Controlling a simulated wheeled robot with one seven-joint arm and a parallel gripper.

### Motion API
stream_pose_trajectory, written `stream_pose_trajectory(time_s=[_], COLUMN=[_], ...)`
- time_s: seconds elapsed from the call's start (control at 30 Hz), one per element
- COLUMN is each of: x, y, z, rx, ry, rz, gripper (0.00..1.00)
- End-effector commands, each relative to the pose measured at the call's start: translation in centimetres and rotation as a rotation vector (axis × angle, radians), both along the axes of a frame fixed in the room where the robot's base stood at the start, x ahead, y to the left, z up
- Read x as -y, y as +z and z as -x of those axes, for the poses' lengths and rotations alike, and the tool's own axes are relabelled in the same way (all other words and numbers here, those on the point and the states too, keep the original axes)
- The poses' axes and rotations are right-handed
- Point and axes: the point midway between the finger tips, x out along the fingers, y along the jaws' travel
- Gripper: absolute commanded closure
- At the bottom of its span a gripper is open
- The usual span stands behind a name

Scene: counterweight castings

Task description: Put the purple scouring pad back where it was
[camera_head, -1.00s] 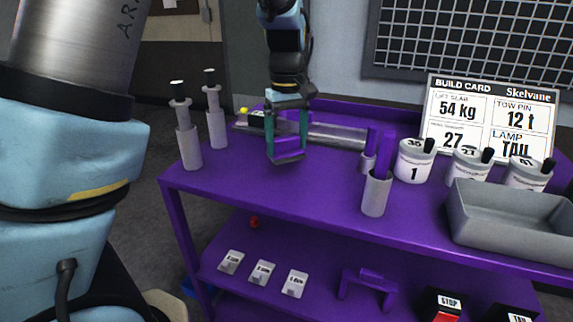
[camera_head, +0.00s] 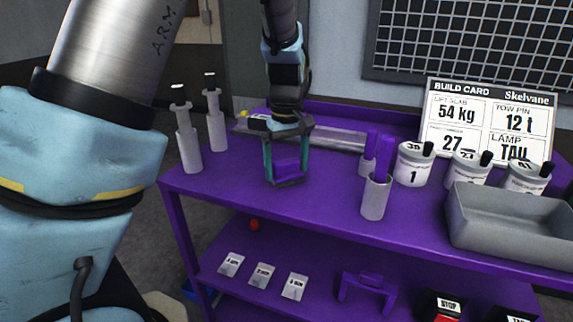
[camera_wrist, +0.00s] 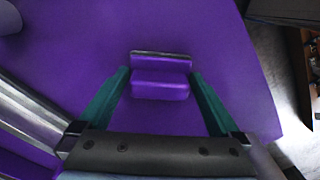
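The purple scouring pad (camera_head: 288,169) is a small purple block with a dark strip along one side. It is between the teal fingers of my gripper (camera_head: 286,166), over the left part of the purple cart top (camera_head: 330,200). In the wrist view the pad (camera_wrist: 160,84) fits between the two fingertips of my gripper (camera_wrist: 160,78), which appear to press on its ends. Whether the pad touches the cart top or hangs just above it, I cannot tell.
A grey metal bar (camera_head: 335,139) lies behind my gripper. Two pale bottles (camera_head: 215,125) stand at the left edge. A grey cup (camera_head: 375,198) with a purple item, several numbered pots (camera_head: 413,165) and a grey tray (camera_head: 510,222) are to the right. The front middle is clear.

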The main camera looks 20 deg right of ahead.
Motion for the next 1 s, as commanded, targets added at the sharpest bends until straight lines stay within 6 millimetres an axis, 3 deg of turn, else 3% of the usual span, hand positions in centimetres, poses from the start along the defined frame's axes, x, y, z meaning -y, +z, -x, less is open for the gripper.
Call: stream_pose_trajectory(time_s=[0.37, 0.8, 1.0], x=[0.1, 0.1, 0.0], y=[1.0, 9.5, 11.8], z=[0.0, -0.1, -0.1], rx=[0.001, 0.004, 0.002], ry=[-0.001, -0.001, -0.001], rz=[0.002, 0.003, 0.001], gripper=[0.0, 0.0, 0.0])
